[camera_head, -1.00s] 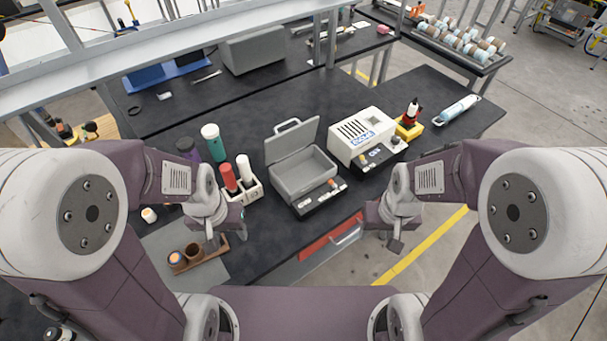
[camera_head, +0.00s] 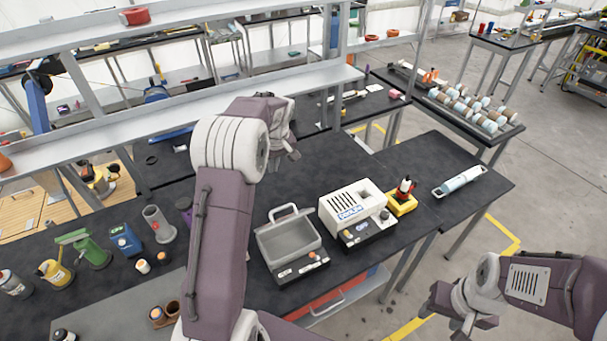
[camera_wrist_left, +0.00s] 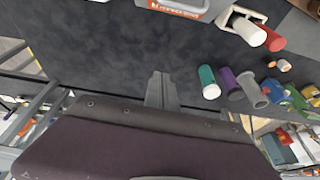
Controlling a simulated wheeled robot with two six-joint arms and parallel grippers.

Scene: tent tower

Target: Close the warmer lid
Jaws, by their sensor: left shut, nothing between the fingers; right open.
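The grey warmer (camera_head: 300,270) stands on the dark bench, its knobbed panel facing me. Its lid handle (camera_head: 283,210) is raised at the back. The open grey inside shows, so the lid is up. In the left wrist view a grey part with an orange label (camera_wrist_left: 180,8), apparently the warmer, is cut off at the top edge. My left gripper (camera_head: 290,150) is beyond the warmer, over the rear of the bench, apart from the lid. Its fingers (camera_wrist_left: 161,90) are shut and empty. My right gripper (camera_head: 465,328) is open, low at the right, away from the bench.
A white machine (camera_head: 350,205) stands close right of the warmer, with a yellow-based tool (camera_head: 402,197) beyond it. A shelf beam (camera_head: 180,110) crosses behind. My left forearm hides bench left of the warmer.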

